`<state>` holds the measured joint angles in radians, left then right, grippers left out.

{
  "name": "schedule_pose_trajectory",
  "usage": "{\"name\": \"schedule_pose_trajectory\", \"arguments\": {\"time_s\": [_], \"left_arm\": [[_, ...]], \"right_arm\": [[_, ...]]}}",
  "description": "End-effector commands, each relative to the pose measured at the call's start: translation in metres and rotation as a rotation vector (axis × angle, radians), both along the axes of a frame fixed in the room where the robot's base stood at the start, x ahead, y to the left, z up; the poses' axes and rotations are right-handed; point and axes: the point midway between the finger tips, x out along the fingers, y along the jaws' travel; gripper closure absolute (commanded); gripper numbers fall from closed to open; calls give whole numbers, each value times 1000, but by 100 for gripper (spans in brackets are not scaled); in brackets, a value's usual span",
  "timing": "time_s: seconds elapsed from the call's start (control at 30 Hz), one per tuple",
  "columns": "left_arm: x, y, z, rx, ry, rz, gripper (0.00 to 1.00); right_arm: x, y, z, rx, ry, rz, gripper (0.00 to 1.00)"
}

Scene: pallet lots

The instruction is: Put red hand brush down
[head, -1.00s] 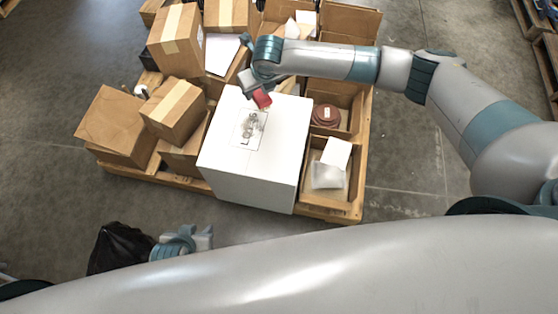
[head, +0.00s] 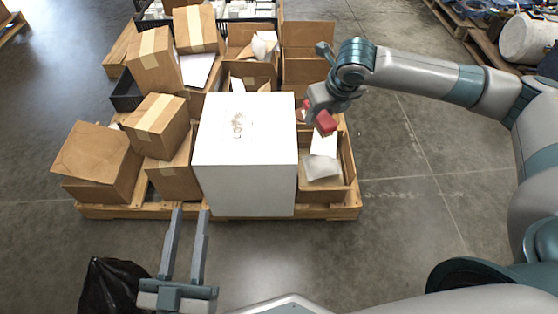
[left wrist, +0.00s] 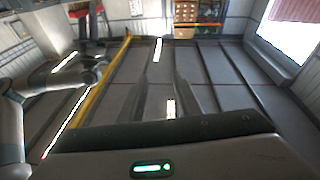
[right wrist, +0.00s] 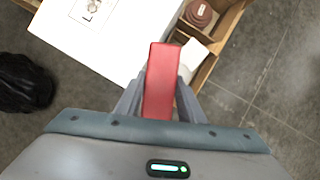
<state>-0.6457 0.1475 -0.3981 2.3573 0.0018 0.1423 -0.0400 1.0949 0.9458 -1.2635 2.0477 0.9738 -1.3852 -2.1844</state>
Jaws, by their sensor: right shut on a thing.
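The red hand brush (head: 325,123) is held by my right gripper (head: 316,112) above the open boxes at the right side of the pallet. In the right wrist view the brush (right wrist: 161,80) shows as a red block between the two fingers. It hangs beside the right edge of the white box (head: 245,178). My left gripper (head: 186,225) is open and empty in front of the pallet, its fingers apart. In the left wrist view its fingers (left wrist: 175,98) are also apart with nothing between them.
An open carton (head: 347,183) with white packing stands right of the white box. Closed cartons (head: 157,122) are stacked to the left. A dark red round thing (right wrist: 199,13) lies in another carton. A black bag (head: 108,287) is at the lower left. Floor right of the pallet is clear.

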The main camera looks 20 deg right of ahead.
Motion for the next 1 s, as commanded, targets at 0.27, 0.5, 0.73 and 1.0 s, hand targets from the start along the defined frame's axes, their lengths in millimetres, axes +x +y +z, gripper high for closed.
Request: {"name": "schedule_pose_trajectory", "arguments": {"time_s": [0.27, 0.5, 0.73, 1.0], "left_arm": [[-7, 1, 13, -29, -53, 1, 69], [-6, 1, 13, -27, -53, 1, 69], [-13, 0, 21, -49, -110, 0, 69], [-27, 8, 54, -118, -310, 15, 69]], "right_arm": [[-5, -8, 3, -1, -2, -7, 83], [-5, -8, 2, -2, -2, -6, 83], [3, 4, -7, -1, -2, -6, 83], [28, 43, -36, 0, -2, -3, 83]]}}
